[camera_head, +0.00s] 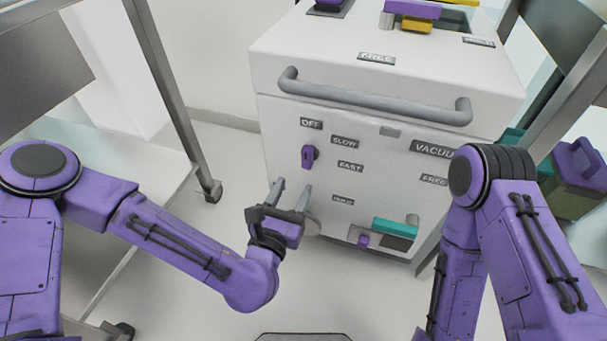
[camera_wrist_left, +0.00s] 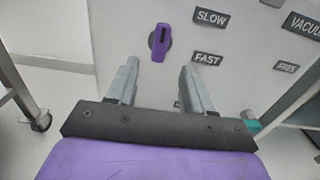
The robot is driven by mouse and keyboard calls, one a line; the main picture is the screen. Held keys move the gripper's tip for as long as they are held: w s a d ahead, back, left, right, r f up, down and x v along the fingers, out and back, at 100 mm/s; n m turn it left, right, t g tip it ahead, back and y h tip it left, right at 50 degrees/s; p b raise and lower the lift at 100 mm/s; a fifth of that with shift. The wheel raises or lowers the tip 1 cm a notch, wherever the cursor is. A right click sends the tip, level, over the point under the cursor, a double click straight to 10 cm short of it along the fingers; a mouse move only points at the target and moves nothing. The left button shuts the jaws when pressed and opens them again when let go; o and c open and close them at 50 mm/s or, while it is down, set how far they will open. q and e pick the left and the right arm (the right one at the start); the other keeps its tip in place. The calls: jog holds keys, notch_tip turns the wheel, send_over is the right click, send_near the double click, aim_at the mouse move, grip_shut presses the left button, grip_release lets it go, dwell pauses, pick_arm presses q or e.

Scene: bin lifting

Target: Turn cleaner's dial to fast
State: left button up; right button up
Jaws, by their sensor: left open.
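The cleaner (camera_head: 280,155) is a white cabinet with a grey bar handle, standing ahead of me. Its purple dial (camera_head: 309,157) is on the front panel, near the labels OFF, SLOW and FAST. The dial also shows in the left wrist view (camera_wrist_left: 160,42), roughly upright, with SLOW (camera_wrist_left: 211,18) and FAST (camera_wrist_left: 208,60) to its right. My left gripper (camera_head: 293,189) is open and empty, below and in front of the dial, pointing toward the panel. In the left wrist view its fingers (camera_wrist_left: 159,78) are apart, with the dial beyond them. My right gripper is not visible.
The grey handle (camera_head: 370,98) crosses the cabinet above the dial. A teal part (camera_head: 395,227) and a small purple knob (camera_head: 363,240) are low on the front. A metal frame (camera_head: 172,85) stands on the left. Purple and green items (camera_head: 578,178) are at right.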

aim_at(305, 163)
pick_arm(q)
jog(key=b+x, duration=0.1)
jog(key=x, duration=0.6)
jog(key=shift+w+d+f, duration=0.1)
jog(key=shift+w+d, duration=0.05)
jog(key=shift+w, duration=0.2)
grip_shut()
